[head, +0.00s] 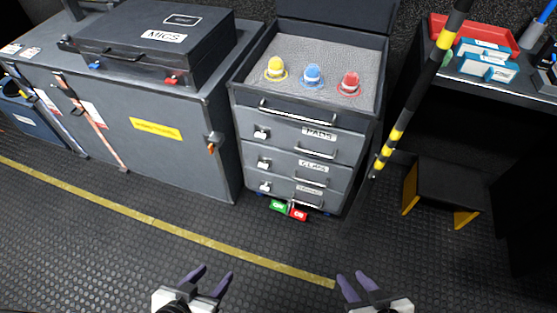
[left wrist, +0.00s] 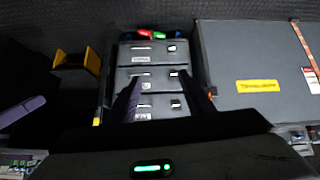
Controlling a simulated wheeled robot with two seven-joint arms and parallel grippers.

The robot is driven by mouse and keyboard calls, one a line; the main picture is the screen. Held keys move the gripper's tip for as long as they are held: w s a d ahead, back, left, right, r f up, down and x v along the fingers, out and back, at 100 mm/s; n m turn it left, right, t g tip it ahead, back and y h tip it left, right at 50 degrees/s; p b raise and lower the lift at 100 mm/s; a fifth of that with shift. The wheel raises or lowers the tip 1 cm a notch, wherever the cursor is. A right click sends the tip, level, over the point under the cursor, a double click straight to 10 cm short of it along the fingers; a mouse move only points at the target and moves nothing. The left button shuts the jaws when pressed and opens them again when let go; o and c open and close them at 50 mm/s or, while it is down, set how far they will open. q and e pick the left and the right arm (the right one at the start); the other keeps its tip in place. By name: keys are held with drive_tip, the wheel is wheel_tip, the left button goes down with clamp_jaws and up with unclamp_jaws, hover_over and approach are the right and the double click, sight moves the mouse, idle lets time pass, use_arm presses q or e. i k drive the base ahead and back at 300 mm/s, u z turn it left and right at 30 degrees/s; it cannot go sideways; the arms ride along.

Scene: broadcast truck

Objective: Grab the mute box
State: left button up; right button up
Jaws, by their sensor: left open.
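No label reading "mute" is legible. A small two-part item, its green half (head: 279,206) and red half (head: 299,214) bearing white lettering, sits low at the foot of the grey drawer unit (head: 306,152); it may be the mute box. Its red part also shows at the top of the left wrist view (left wrist: 161,36). My left gripper (head: 213,273) is open and empty, in front of it and to its left. Its fingers show dark in the left wrist view (left wrist: 160,80). My right gripper (head: 352,276) is open and empty, in front and to the right.
Yellow, blue and red knobs (head: 312,76) stand on the unit's foam top. A grey cabinet (head: 150,128) with a MICS case (head: 150,42) is at left. A striped pole (head: 420,90) slants at right, near a low black step (head: 446,187). The front floor is clear.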

sight(68, 46)
drive_tip(key=u, duration=1.8)
drive_tip(key=k, duration=0.6)
drive_tip(key=u, duration=0.8)
drive_tip(key=i, duration=3.65)
drive_tip(key=z, duration=0.45)
drive_tip(key=i, duration=2.15)
drive_tip(key=z, duration=2.1)
drive_tip(key=i, duration=1.2)
drive_tip(key=z, duration=0.75)
